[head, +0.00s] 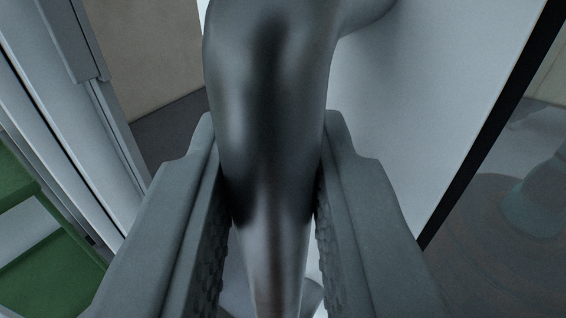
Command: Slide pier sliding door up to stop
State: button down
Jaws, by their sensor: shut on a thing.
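A shiny dark metal door handle (268,110) fills the middle of the head view, and its upper end bends right toward a pale door panel. The sliding door (430,80) shows as this light panel, with a black edge strip and glass to its right. My gripper (268,190) has one grey finger on each side of the handle bar and is shut on it. The textured finger pads face the bar. The lower end of the handle is partly hidden between the fingers.
A light grey frame with upright rails (70,120) stands at the left. Beyond it lie a green and white surface (35,235) and a beige wall (150,50) over a dark floor. Through the glass at right, a blurred round shape (490,225) shows.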

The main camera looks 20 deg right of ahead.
jog(key=c, duration=1.3)
grip_release()
jog(key=shift+w, duration=0.1)
jog(key=shift+c, duration=0.2)
jog(key=v, duration=1.7)
jog(key=shift+s, duration=0.2)
jog(key=shift+a, duration=0.15)
jog(key=s+a+r+n+y, duration=0.1)
jog(key=s+a+y, duration=0.1)
jog(key=s+a, duration=0.4)
jog(key=s+a+r+n+y, duration=0.1)
jog(key=s+a, duration=0.5)
jog(key=s, duration=0.9)
jog(key=s+a+r+n+y, duration=0.1)
jog(key=s+a+y, duration=0.1)
jog(key=s+a, duration=0.5)
jog(key=s, duration=0.4)
jog(key=shift+r+n+y, duration=0.15)
jog(key=shift+n+y, duration=0.15)
